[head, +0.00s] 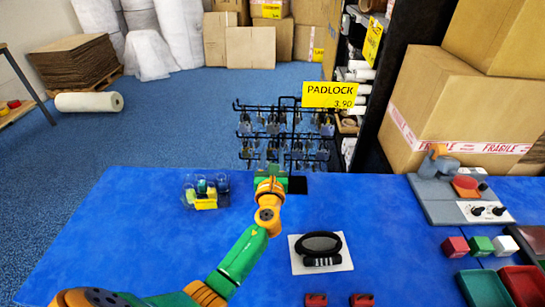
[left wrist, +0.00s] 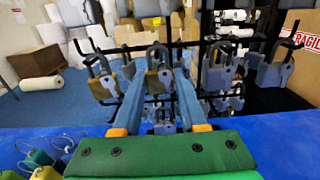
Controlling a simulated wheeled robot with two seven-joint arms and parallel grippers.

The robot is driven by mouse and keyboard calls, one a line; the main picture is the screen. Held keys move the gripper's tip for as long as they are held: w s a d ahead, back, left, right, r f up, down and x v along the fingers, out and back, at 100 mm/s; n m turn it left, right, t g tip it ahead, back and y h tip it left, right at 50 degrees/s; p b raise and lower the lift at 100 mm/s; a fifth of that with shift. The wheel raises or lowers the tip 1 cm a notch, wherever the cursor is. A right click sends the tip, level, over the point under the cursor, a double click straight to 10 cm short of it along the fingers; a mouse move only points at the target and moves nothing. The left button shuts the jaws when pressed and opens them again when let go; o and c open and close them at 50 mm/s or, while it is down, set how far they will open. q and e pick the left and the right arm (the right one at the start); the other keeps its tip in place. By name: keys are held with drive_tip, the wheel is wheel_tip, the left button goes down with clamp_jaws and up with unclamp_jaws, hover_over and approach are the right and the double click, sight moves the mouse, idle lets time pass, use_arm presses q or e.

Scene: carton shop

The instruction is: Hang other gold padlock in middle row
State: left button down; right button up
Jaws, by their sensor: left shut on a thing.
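My left gripper (head: 270,165) is stretched out to the black wire padlock rack (head: 243,107) beyond the table's far edge. In the left wrist view, its blue-grey fingers (left wrist: 160,78) are shut on a gold padlock (left wrist: 155,82) with its shackle up. The padlock is in front of the rack; I cannot tell if its shackle is on a hook. Another gold-brown padlock (left wrist: 103,86) hangs just left of it. Grey padlocks (left wrist: 219,75) hang to the right, with more in lower rows. In the head view the gripper hides the held padlock. My right gripper is not in view.
A yellow PADLOCK price sign (head: 330,94) tops the rack. A clear bin (head: 188,196) of coloured padlocks stands left of my arm. A black oval item on a white card (head: 320,265) and a grey machine (head: 440,203) lie to the right. The blue table's left part is free.

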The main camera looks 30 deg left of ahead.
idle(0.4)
use_arm(q)
drive_tip(key=shift+c, duration=1.8)
unclamp_jaws()
